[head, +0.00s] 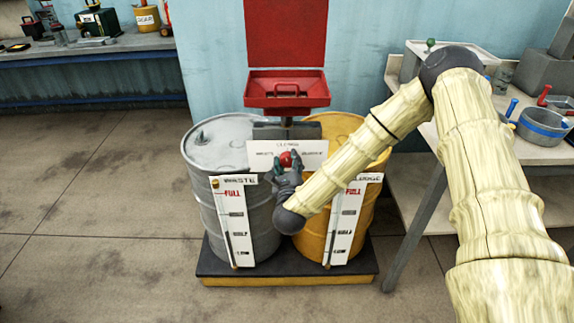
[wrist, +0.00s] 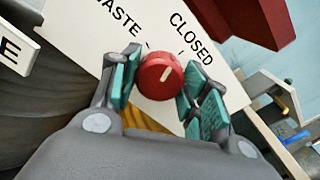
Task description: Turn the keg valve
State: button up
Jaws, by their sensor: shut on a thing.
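The keg valve is a round red knob (head: 286,159) on a white plate (head: 316,148) between two drums. In the wrist view the knob (wrist: 160,78) sits between the teal finger pads of my gripper (wrist: 158,88), which is shut on it. The white line on the knob points up and slightly right, roughly toward the CLOSED lettering. WASTE is lettered to the left of CLOSED. In the head view my gripper (head: 288,170) hides part of the plate's lower edge.
A grey drum (head: 205,150) labelled WASTE and a yellow drum (head: 350,130) stand on a dark, yellow-edged platform (head: 290,273). Both carry level gauges. A red funnel tray (head: 286,103) is above the valve. A side table (head: 535,152) with pans is at right. Floor at left is clear.

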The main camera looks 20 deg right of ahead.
jog(key=n, duration=0.5)
jog(key=shift+n, duration=2.6)
jog(key=o, duration=1)
jog(key=shift+s, duration=0.15)
jog(key=v, duration=1.1)
jog(key=shift+s+a, duration=0.2)
jog(key=shift+s, duration=0.15)
